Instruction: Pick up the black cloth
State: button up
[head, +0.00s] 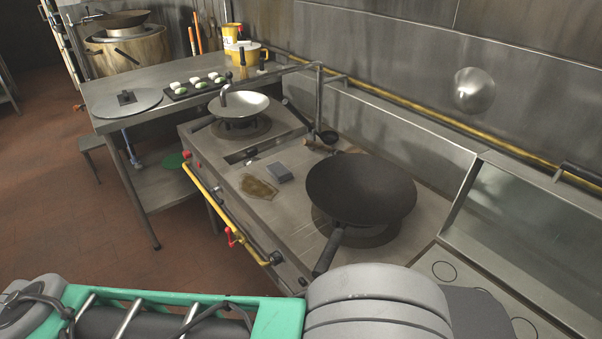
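No clearly black cloth stands out in the head view. A small dark grey-blue block-like thing (279,172) lies on the steel stove top between the two burners; it may be a folded cloth or a sponge, I cannot tell. A flat brown patch (258,188) lies just left of it, either a greasy rag or a stain. My arm crosses the bottom of the view, in front of the stove, and hides part of its near side. My gripper is not in view.
A large black wok (361,188) sits on the near burner, its handle pointing toward me. A smaller pale wok (238,104) sits on the far burner. A yellow rail (219,211) runs along the stove front. A side table (105,88) holds a round lid and a black tray.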

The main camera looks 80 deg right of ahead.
aim_at(277, 171)
jog(key=z, duration=1.1)
jog(key=i, duration=1)
jog(key=u, duration=0.05)
